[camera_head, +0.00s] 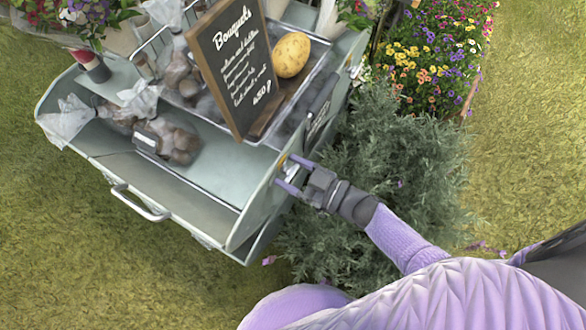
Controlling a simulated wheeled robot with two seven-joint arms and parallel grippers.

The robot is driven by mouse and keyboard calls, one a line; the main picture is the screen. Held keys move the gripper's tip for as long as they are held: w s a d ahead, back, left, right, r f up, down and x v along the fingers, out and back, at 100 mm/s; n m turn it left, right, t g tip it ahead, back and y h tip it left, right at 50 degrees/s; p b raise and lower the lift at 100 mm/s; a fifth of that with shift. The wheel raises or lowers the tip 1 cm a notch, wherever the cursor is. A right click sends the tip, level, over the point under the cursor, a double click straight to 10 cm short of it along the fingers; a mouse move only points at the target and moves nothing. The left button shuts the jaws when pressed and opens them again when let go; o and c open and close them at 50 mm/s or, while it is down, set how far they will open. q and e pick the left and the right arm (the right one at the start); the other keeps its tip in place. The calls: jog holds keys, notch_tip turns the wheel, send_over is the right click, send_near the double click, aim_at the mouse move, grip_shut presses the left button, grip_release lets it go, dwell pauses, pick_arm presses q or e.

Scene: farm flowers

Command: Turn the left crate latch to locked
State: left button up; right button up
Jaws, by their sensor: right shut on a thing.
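A pale grey-green metal crate (190,205) stands on the grass in the upper left and middle. My right gripper (284,171) is at the outer face of the crate's right-hand side panel, near its front corner. Its two lilac fingers are shut on a small latch (285,165), of which only a bit of yellow and pale metal shows between them. The fingers hide most of the latch, so its turn angle cannot be told. My left gripper is not in view.
A "Bouquets" sign (232,62), a potato (291,55) and bagged goods (168,138) sit in the crate. A handle (140,205) sticks out in front. A grey-green bush (370,165) crowds below my right forearm. Open grass lies at lower left.

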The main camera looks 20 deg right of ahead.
jog(key=shift+m, duration=0.3)
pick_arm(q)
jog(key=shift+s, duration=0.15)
pick_arm(e)
jog(key=o, duration=1.2)
jog(key=shift+c, duration=0.2)
jog(key=shift+d, duration=0.1)
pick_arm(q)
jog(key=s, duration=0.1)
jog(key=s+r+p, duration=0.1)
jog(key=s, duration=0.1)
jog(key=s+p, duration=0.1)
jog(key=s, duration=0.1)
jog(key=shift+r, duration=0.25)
pick_arm(e)
jog(key=v, duration=0.9)
jog(key=shift+s+d, duration=0.25)
jog(key=shift+s, duration=0.1)
